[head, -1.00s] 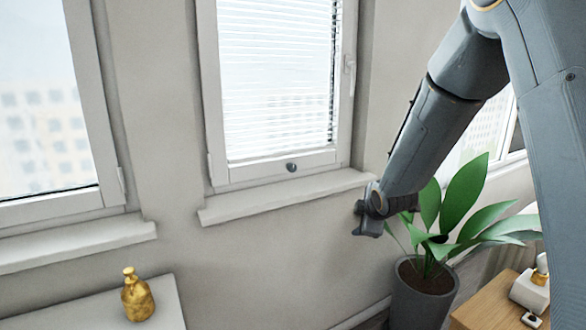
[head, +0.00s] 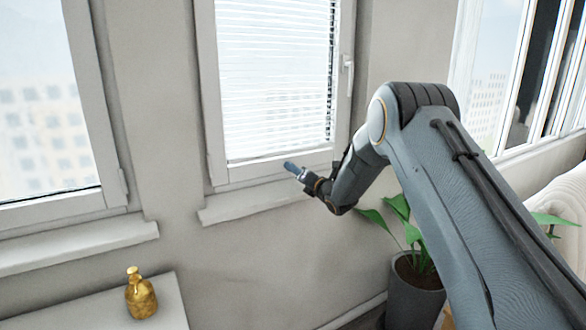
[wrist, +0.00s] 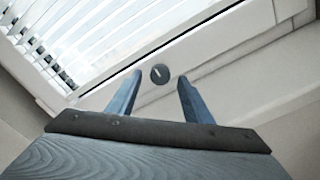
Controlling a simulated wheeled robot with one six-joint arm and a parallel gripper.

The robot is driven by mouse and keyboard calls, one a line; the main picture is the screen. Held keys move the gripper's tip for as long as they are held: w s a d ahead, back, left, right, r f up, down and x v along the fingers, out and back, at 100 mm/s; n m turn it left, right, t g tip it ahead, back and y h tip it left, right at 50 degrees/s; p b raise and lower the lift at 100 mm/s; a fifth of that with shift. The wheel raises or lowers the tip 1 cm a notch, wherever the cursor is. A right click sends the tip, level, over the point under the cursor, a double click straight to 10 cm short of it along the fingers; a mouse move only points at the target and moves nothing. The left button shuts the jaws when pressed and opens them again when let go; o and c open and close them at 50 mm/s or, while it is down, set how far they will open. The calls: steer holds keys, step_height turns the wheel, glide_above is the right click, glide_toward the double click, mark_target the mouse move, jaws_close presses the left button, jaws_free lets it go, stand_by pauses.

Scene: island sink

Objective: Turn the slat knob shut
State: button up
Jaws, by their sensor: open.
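The slat knob (wrist: 159,74) is a small dark round knob with a light mark on its face. It sits on the lower frame of the window with the blind. In the wrist view it lies between and just beyond the two fingertips of my gripper (wrist: 160,80), which is open and empty. The fingers do not touch it there, as far as I can tell. In the head view my gripper (head: 290,166) is at the lower window frame and hides the knob. The white slats (wrist: 40,50) are tilted with light gaps between them in the wrist view.
The window sill (head: 250,206) juts out just below my gripper. A window handle (head: 347,75) is on the right of the frame. A potted plant (head: 415,290) stands at the lower right. A gold bottle (head: 140,295) stands on a white surface at the lower left.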

steer(key=shift+x, duration=1.4)
steer(key=c, duration=1.1)
steer(key=shift+o, duration=0.2)
